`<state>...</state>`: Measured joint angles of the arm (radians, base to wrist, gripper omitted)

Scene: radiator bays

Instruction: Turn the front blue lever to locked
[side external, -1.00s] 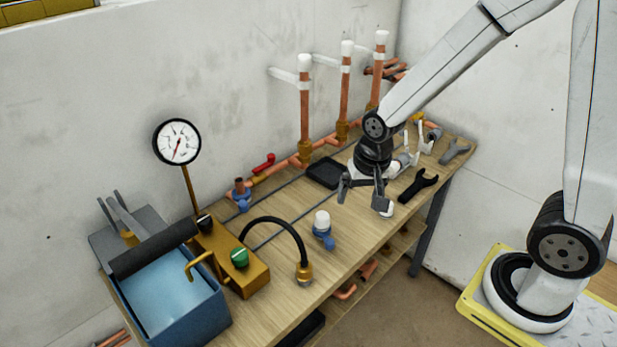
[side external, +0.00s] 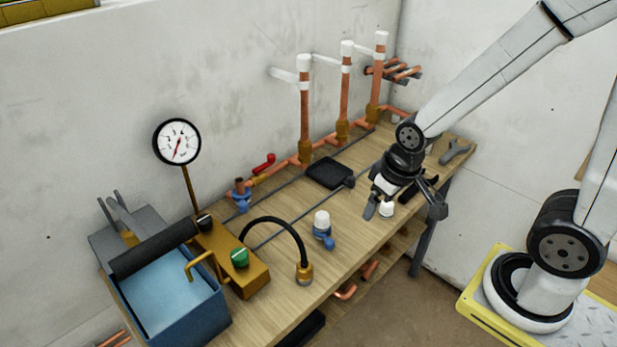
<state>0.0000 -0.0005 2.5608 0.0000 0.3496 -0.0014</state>
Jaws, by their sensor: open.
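The front blue lever (side external: 328,241) sits at the foot of a short white-capped valve (side external: 322,220) near the bench's front edge. It points down and right in the picture. A second blue valve (side external: 242,198) stands further back by the wall pipe, beside a red lever (side external: 264,160). My gripper (side external: 404,210) is open and empty, to the right of the front valve and apart from it. A small white cap (side external: 387,209) shows between its fingers; whether it touches them I cannot tell.
A hose (side external: 270,222) arches from the brass pump block (side external: 238,265) to a brass fitting left of the front valve. A black tray (side external: 328,172) lies behind. Copper risers (side external: 304,110) stand along the wall. Bare wood (side external: 355,245) lies between valve and gripper.

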